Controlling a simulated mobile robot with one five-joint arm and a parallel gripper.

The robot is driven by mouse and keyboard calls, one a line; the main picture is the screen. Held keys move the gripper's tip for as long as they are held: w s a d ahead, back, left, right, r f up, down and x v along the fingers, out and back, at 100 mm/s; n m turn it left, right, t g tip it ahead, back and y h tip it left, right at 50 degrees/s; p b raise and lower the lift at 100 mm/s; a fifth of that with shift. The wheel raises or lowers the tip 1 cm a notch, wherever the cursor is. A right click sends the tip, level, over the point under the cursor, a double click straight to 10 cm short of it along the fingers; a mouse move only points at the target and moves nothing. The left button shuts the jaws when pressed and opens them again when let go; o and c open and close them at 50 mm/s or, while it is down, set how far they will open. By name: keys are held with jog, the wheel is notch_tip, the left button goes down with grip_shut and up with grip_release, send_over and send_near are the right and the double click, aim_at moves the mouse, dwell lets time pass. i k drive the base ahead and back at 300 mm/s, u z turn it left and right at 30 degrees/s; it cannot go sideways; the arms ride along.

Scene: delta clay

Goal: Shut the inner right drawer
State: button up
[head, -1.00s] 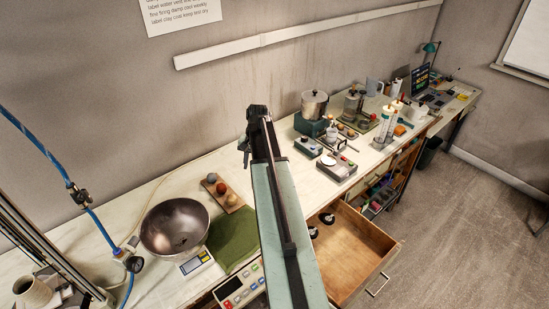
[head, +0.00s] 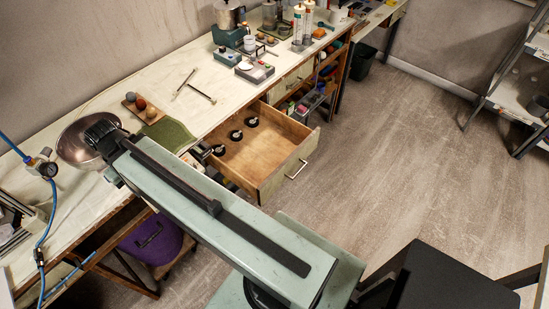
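I cannot tell whether the fingers are open or shut.
The bowl (head: 78,143), a green cloth (head: 168,134) and a board with balls (head: 138,107) are on the bench top (head: 100,92). A purple bin (head: 152,238) stands beneath. A dark surface (head: 450,280) is at lower right. The floor (head: 390,150) right of the drawer is clear.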

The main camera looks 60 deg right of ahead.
aim_at(266, 154)
jog(key=z, duration=1.05)
jog(key=k, duration=0.65)
jog(key=z, duration=0.65)
jog(key=i, duration=1)
jog(key=u, duration=0.05)
